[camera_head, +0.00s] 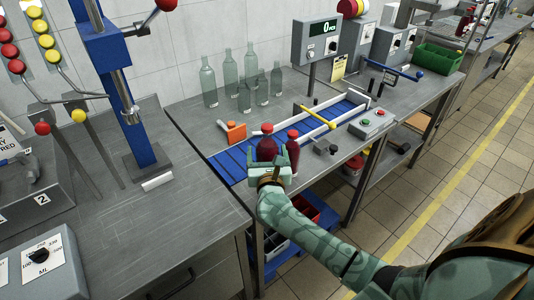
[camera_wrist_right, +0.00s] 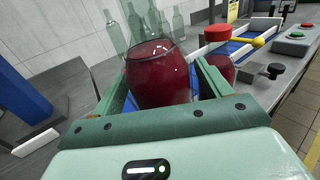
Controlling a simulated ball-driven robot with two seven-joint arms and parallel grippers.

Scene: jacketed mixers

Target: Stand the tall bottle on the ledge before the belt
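A bottle of dark red liquid with a red cap (camera_head: 266,148) stands upright at the near side of the blue belt (camera_head: 232,163). My right gripper (camera_head: 268,168) is around its lower part. In the right wrist view the bottle's dark red body (camera_wrist_right: 160,78) fills the gap between the two fingers (camera_wrist_right: 162,88), which appear to touch its sides. My left gripper is not in view.
Several clear empty bottles (camera_head: 209,83) stand behind the belt. An orange block (camera_head: 236,132) is at the belt's far-left edge. White rails with a yellow bar (camera_head: 318,104) and a button box (camera_head: 372,123) lie to the right. A grey bench (camera_head: 150,235) is at left.

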